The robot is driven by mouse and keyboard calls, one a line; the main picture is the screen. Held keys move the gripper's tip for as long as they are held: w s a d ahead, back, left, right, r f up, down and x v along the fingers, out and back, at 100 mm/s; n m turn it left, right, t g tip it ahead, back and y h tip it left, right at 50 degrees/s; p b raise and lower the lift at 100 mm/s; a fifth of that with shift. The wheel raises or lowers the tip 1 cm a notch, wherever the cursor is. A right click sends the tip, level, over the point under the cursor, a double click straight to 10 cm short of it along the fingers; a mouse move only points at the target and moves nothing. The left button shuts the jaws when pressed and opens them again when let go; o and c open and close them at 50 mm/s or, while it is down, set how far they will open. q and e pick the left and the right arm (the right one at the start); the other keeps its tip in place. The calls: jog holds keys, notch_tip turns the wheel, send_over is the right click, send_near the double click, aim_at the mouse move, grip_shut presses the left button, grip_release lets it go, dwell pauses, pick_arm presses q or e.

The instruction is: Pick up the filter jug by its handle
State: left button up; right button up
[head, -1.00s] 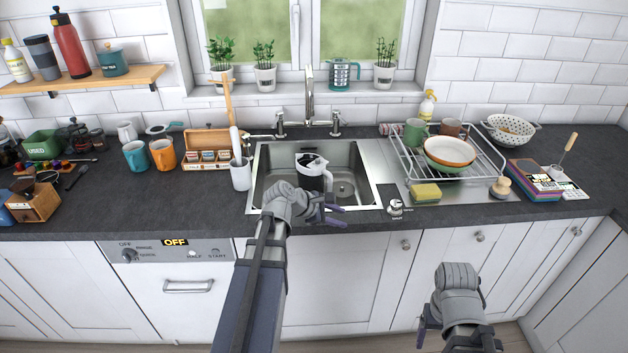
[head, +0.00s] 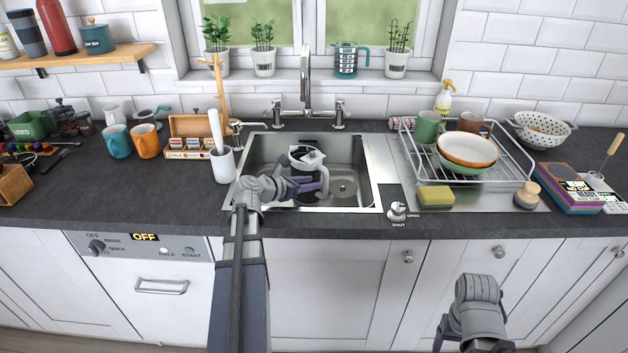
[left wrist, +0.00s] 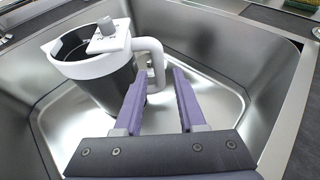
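The filter jug (head: 308,157) stands in the steel sink (head: 361,160), with a white rim and lid and a dark body. In the left wrist view the jug (left wrist: 92,66) is at upper left, and its white handle (left wrist: 157,58) points right. My left gripper (head: 304,186) is in the sink, in front of the jug. Its purple fingers (left wrist: 158,80) are open, with the handle in line with the gap between their tips. I cannot tell how deep the handle lies between them. My right gripper (head: 440,334) hangs low before the cabinets, its fingers mostly hidden.
The faucet (head: 306,85) rises behind the sink. A white utensil cup (head: 222,164) stands at its left edge. On the right are a dish rack (head: 512,165) with bowls and mugs, and a sponge (head: 436,197). The sink walls surround the jug closely.

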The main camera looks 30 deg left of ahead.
pick_arm(q)
jog(key=shift+b+x, duration=1.55)
jog(key=shift+x, duration=2.45)
jog(key=shift+a, duration=0.2)
jog(key=shift+s, duration=0.1)
jog(key=shift+c, duration=0.2)
grip_shut()
